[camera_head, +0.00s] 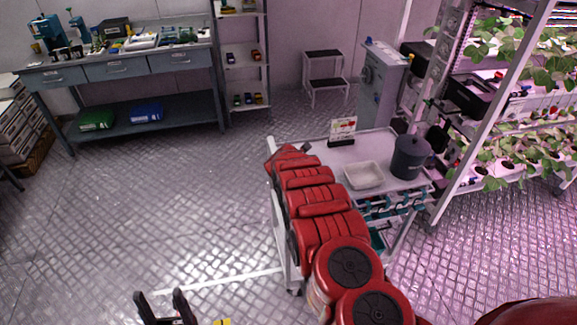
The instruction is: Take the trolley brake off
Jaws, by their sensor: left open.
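The trolley (335,157) is a pale cart in the middle right, with a flat top and a lower level holding teal items. One dark caster (294,291) shows at its near left foot; I cannot make out a brake lever on it. The other wheels are hidden. My left gripper (165,304) is at the bottom edge, left of the trolley, with its two black fingers apart and nothing between them. My red arm (322,200) crosses in front of the trolley's left side. A small grey part shows at its far end, too unclear to read as an open or shut gripper.
On the trolley stand a small sign (342,130), a white tray (364,176) and a dark bucket (409,158). A plant rack (456,190) is close on its right. A grey cabinet (380,90) and a step stool (324,80) stand behind. The floor to the left is clear.

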